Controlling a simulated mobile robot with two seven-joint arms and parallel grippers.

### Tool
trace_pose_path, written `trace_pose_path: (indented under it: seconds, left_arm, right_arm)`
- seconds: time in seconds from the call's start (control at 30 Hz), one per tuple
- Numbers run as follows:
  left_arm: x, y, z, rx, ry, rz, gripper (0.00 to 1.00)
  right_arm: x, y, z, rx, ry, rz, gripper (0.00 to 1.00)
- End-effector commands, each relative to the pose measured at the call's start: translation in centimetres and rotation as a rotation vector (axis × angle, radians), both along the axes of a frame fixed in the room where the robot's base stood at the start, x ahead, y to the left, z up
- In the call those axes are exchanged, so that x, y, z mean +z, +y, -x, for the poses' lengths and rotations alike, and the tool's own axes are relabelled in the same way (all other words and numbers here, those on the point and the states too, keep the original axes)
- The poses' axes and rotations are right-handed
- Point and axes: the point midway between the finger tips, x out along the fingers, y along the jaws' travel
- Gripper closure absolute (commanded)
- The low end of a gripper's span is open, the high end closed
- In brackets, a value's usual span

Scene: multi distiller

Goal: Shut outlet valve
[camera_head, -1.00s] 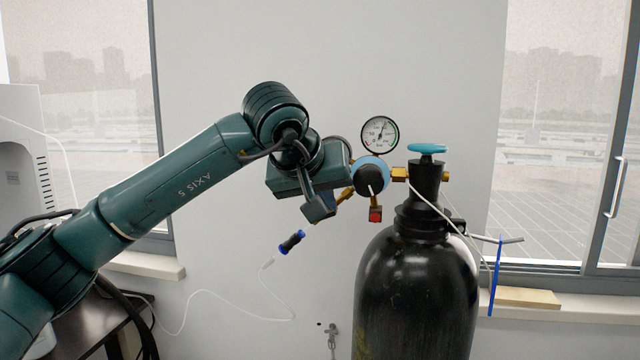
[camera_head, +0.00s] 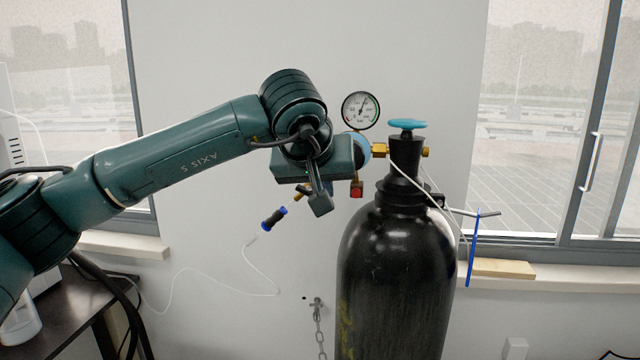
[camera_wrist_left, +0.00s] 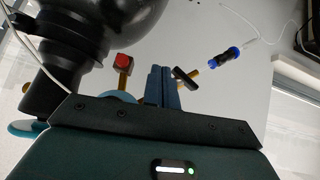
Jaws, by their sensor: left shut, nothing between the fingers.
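A brass outlet with a small black cross handle, apparently the outlet valve (camera_wrist_left: 185,76), shows in the left wrist view just right of my fingers. I cannot tell whether they touch. My left gripper (camera_wrist_left: 161,72) is shut and empty; it also shows in the head view (camera_head: 320,203), in front of the regulator. The blue regulator body (camera_head: 365,148) is mostly hidden behind my gripper there. A round pressure gauge (camera_head: 360,110) sits above it and a red-tipped brass fitting (camera_head: 356,188) below. My right gripper is not in view.
A black gas cylinder (camera_head: 395,270) with a blue handwheel (camera_head: 407,124) stands right of the gripper. A blue-and-black hose connector (camera_head: 273,219) with a thin white tube hangs lower left. A dark table (camera_head: 70,310) is at lower left. A wall is behind.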

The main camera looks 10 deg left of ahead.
Motion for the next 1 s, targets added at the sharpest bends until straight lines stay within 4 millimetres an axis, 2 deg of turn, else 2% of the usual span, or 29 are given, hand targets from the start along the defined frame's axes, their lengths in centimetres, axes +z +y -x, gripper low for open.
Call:
trace_pose_path:
  seconds: [1.0]
  left_arm:
    - [-0.29, -0.19, 0.00, 0.000, 0.000, 0.000, 1.00]
  right_arm:
    - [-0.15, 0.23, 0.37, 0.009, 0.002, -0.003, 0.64]
